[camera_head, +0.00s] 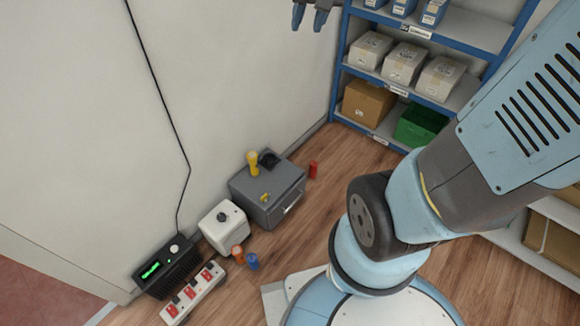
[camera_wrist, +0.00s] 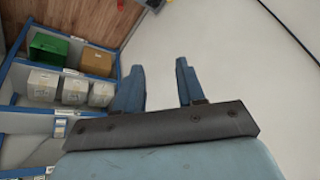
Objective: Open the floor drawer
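The floor drawer (camera_head: 284,208) is a grey box unit on the wood floor against the wall in the head view. Its front faces lower right and carries a light handle; it looks closed. A yellow object and a dark round item stand on its top, with a smaller yellow piece near the front. My gripper (camera_head: 311,14) is at the top edge of the head view, high up and far from the drawer. In the wrist view my gripper (camera_wrist: 161,86) has its two blue fingers apart with nothing between them.
A white box (camera_head: 224,228) stands left of the drawer, with orange and blue cylinders (camera_head: 252,262) beside it. A red cylinder (camera_head: 313,169) is at its right. A power strip (camera_head: 194,293) and black device (camera_head: 166,270) lie lower left. Blue shelving (camera_head: 336,80) holds boxes. Floor before the drawer is clear.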

